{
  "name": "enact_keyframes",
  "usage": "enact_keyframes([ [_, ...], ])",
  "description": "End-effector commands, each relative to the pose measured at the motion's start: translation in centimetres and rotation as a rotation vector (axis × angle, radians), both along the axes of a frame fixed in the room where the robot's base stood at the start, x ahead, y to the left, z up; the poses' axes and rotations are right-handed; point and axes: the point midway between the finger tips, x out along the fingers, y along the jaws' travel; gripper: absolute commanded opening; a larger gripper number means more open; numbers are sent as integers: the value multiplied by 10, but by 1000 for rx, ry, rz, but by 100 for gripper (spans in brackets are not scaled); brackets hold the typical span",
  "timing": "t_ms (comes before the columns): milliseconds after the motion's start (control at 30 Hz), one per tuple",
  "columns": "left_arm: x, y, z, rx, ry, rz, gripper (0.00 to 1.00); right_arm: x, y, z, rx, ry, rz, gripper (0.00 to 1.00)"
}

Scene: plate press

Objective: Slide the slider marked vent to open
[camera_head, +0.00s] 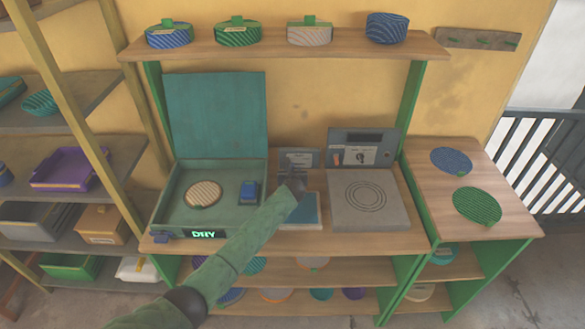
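No label reading vent is legible at this size, so I cannot tell which control is that slider. A grey device with ring marks (372,207) has an upright panel (380,147) with small controls and pale labels. A smaller grey panel (299,153) with a pale label stands left of it, behind my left gripper (293,172). My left arm reaches in from the bottom, and its gripper is in front of that small panel. Whether its fingers touch anything or are open is too small to tell. My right gripper is not in view.
An open teal box (215,105) holds a striped disc (203,194) and a blue block (249,192); a lit display is on its front. A blue-topped unit (308,209) lies under my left gripper. The right side table (455,226) holds two discs.

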Motion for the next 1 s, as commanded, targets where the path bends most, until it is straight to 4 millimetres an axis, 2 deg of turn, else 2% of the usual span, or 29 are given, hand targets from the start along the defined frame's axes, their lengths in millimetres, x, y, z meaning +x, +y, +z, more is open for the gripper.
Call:
enact_keyframes([
  [100,12,0,-3,-1,-1,3,35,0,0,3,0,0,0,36],
  [300,22,1,-8,-1,0,1,35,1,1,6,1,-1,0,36],
  [667,24,0,-9,-1,-1,0,35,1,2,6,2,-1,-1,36],
  [833,24,0,-10,-1,-1,1,1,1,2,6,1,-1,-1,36],
  [1000,24,1,-10,-1,-1,2,0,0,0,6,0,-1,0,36],
])
